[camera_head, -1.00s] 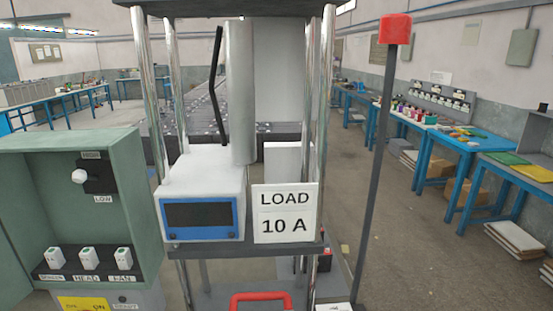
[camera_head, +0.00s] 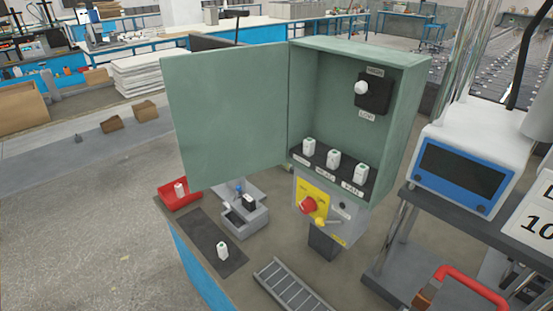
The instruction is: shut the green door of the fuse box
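The fuse box (camera_head: 408,130) is a green open-fronted cabinet in the middle right of the head view. Its green door (camera_head: 228,118) stands wide open, swung out to the left of the box on its left-hand hinge. Neither of my grippers shows in the view.
Below the box, a grey panel carries a red knob (camera_head: 308,206) on yellow. A red tray (camera_head: 180,192), a grey device (camera_head: 246,215), a dark mat (camera_head: 215,243) with one white fuse and a slatted grey rack (camera_head: 291,287) lie on the bench. A white-and-blue meter (camera_head: 470,160) stands right.

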